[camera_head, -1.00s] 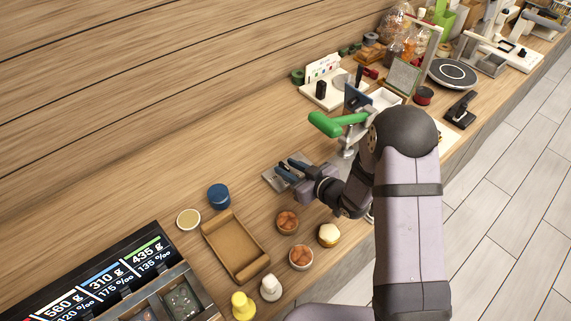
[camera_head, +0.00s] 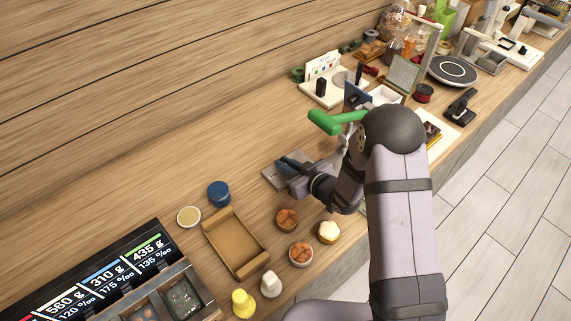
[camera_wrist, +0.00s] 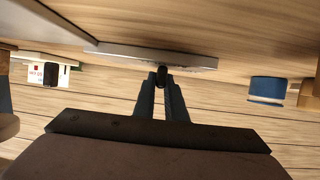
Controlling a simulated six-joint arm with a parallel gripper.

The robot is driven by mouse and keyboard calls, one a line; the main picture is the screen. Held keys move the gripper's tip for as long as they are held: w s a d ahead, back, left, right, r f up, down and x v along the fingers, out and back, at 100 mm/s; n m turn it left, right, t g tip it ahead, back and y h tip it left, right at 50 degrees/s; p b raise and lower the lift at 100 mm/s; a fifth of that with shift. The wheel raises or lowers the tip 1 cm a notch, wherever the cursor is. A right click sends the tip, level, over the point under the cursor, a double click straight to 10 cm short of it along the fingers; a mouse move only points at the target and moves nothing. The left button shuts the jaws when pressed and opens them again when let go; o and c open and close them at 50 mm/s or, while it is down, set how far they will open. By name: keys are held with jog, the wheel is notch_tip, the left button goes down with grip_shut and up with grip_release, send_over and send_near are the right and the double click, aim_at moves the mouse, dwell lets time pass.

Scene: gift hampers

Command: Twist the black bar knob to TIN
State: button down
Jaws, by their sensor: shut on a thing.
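A flat grey plate (camera_head: 271,178) lies on the wooden counter near the middle of the head view, and it also shows in the wrist view (camera_wrist: 120,50). A small black knob (camera_wrist: 161,70) stands out from the plate in the wrist view, between my fingertips. My gripper (camera_head: 289,164) is at the plate, and in the wrist view my gripper (camera_wrist: 161,80) is shut on the knob. My fingers hide most of the knob in the head view. No TIN label can be read, so I cannot tell where the knob points.
A green handle (camera_head: 335,121) stands close behind my wrist. A blue tin (camera_head: 219,194), a brown tray (camera_head: 236,244) and several small round pots are to the left and front. A white panel (camera_head: 318,92) with another black knob is farther back.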

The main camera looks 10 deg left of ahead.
jog(key=shift+a+m+t+h+b, duration=0.2)
jog(key=shift+m+t+h+b, duration=0.9)
jog(key=shift+m+h+b, duration=0.35)
jog(key=shift+r+m+t+h, duration=0.1)
jog(key=shift+m+t+h, duration=0.2)
jog(key=shift+m+h, duration=0.2)
jog(key=shift+d, duration=0.1)
jog(key=c, duration=1.8)
grip_release()
jog(key=shift+s, duration=0.2)
jog(key=p+v, duration=0.1)
jog(key=v, duration=0.2)
jog(key=p+v, duration=0.1)
jog(key=v, duration=0.2)
jog(key=p+v, duration=0.1)
jog(key=v, duration=0.2)
jog(key=shift+s+r, duration=0.1)
jog(key=shift+r, duration=0.3)
jog(key=p, duration=0.3)
jog(key=shift+s+d+r+p, duration=0.15)
jog(key=shift+s+d+p, duration=0.1)
jog(key=shift+p, duration=0.15)
